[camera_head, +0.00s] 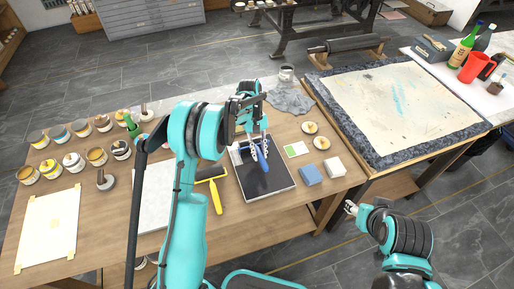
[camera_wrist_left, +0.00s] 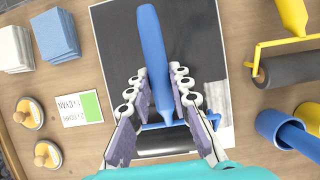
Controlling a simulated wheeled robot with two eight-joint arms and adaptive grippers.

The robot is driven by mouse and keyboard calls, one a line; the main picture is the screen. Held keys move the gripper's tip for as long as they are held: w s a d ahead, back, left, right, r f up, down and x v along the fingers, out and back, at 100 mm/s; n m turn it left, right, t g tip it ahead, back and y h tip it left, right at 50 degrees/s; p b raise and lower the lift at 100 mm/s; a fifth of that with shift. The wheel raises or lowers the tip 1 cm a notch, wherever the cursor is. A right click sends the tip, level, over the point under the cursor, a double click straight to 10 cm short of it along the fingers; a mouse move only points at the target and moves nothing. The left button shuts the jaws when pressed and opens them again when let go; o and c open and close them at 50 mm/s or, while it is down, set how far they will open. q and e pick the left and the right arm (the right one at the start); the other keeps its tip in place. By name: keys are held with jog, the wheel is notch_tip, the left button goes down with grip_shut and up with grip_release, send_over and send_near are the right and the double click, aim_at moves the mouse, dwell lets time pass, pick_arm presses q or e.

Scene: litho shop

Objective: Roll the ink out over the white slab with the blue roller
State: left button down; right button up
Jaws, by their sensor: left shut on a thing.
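My left gripper (camera_head: 259,149) is shut on the handle of the blue roller (camera_head: 262,160), over the slab on the wooden table. In the left wrist view the fingers (camera_wrist_left: 157,85) grip both sides of the blue handle (camera_wrist_left: 153,45). The roller's dark drum (camera_wrist_left: 160,140) lies below, partly hidden by the fingers. The slab (camera_head: 268,184) is mostly black, with a pale patch at its upper left; the wrist view shows its black surface (camera_wrist_left: 112,40) and a pale patch at lower right. My right gripper (camera_head: 351,208) is off the table's right side, too small to tell its state.
A yellow-handled roller (camera_head: 214,187) lies left of the slab. A green-and-white card (camera_head: 295,149), blue stack (camera_head: 310,174) and white stack (camera_head: 335,167) sit at its right. Several ink tins (camera_head: 73,162) stand at left. A grey cloth (camera_head: 290,98) lies behind.

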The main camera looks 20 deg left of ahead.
aim_at(257, 147)
pick_arm(q)
jog(key=shift+s+d+f+b, duration=0.1)
jog(key=shift+s+d+b, duration=0.2)
jog(key=shift+s+d, duration=1.15)
jog(key=shift+s+d+r+b, duration=0.1)
jog(key=shift+s+d+b, duration=0.2)
jog(key=shift+s+d, duration=1.2)
jog(key=shift+s+d+f+b, duration=0.1)
jog(key=shift+s+d+b, duration=0.35)
jog(key=shift+s, duration=1.85)
jog(key=s+d, duration=0.4)
jog(key=s, duration=0.2)
jog(key=shift+s+d, duration=0.35)
jog(key=shift+d, duration=0.05)
